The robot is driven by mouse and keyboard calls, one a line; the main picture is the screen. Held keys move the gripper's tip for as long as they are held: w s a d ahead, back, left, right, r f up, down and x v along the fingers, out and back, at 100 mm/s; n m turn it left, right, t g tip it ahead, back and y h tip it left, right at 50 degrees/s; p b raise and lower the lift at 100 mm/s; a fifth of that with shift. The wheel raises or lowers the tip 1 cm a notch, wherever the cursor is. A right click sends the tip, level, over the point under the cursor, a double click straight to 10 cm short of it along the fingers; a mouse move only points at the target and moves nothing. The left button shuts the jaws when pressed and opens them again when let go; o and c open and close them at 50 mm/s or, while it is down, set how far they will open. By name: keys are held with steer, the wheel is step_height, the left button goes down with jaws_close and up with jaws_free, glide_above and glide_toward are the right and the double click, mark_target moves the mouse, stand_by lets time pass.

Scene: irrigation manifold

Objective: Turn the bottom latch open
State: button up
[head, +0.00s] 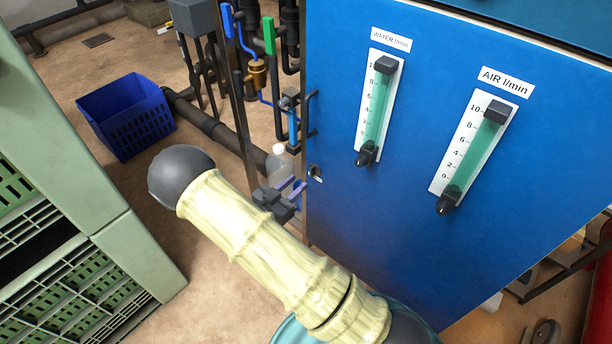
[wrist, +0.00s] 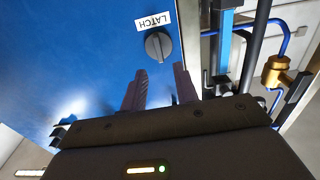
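The latch is a round dark grey knob with a raised ridge (wrist: 158,45) on the blue cabinet door, next to a white LATCH label (wrist: 154,21) that reads upside down in the wrist view. The ridge runs roughly up and down in that view. In the head view the latch (head: 315,170) is small, near the door's lower left edge. My gripper (wrist: 160,84) is open and empty, its two dark fingers pointing toward the latch with a gap between them. The fingertips appear short of the knob. My gripper also shows in the head view (head: 292,189), just left of the latch.
The blue cabinet (head: 400,200) carries a water gauge (head: 376,112) and an air gauge (head: 472,155). Pipes with a brass fitting (wrist: 276,70) stand beside the door edge. A blue crate (head: 127,115) sits on the floor; a green rack (head: 60,170) stands at left.

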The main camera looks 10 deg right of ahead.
mark_target(311, 171)
steer(key=x, duration=0.5)
steer(key=shift+w+d+b, duration=0.2)
steer(key=shift+d+b, duration=0.05)
steer(key=shift+b, duration=0.1)
steer(key=shift+d, duration=0.1)
steer(key=shift+s, duration=0.1)
jaws_close()
